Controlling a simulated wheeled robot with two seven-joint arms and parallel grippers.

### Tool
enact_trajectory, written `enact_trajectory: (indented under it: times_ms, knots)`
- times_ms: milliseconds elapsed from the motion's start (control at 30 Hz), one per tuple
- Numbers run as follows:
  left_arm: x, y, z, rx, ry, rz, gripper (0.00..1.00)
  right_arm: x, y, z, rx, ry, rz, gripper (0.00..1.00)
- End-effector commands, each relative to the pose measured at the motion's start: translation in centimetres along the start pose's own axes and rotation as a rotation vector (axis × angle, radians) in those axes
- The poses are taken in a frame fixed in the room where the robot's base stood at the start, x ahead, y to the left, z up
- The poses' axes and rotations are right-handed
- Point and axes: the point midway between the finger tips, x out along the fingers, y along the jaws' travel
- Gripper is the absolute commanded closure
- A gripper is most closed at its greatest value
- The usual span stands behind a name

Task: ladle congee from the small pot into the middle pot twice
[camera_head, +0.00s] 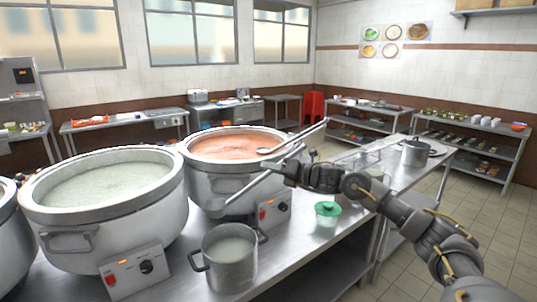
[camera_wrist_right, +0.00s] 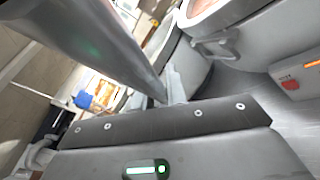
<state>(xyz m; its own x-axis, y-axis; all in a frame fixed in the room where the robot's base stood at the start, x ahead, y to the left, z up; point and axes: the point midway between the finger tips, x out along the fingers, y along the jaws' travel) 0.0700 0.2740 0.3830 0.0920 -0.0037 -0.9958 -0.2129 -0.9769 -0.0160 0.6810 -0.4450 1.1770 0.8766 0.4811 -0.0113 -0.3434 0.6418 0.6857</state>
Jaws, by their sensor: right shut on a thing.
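The small pot (camera_head: 231,270), a grey pot with two handles and pale congee inside, stands at the front of the steel counter. The middle pot (camera_head: 150,218), large and grey with pale greenish congee, stands to its left and behind. My right gripper (camera_head: 282,172) is shut, in front of the pot of orange-red congee. A large grey bar (camera_wrist_right: 105,45) also crosses the right wrist view. My left gripper is not in view.
A pot of orange-red congee (camera_head: 208,178) stands behind, with a ladle (camera_head: 292,137) lying across its rim. Another pot is cut off at the left edge.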

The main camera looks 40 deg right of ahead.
Motion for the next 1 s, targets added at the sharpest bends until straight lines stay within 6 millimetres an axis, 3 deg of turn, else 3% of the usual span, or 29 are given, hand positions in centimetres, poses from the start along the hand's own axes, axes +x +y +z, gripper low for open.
enact_trajectory:
  times_ms: [133, 467, 667, 1000]
  knots:
    - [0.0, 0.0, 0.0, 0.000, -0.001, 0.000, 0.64, -0.1, 0.2, -2.3, -0.002, 0.062, 0.067, 1.00]
    - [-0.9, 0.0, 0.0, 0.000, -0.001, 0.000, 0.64, 0.3, 1.0, -2.6, -0.021, 0.087, 0.067, 1.00]
    - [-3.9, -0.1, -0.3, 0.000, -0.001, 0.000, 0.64, 1.7, 2.1, -3.6, -0.102, 0.150, 0.009, 1.00]
    - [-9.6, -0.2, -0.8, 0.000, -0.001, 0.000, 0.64, 4.9, 3.4, -6.9, -0.294, 0.298, -0.136, 1.00]
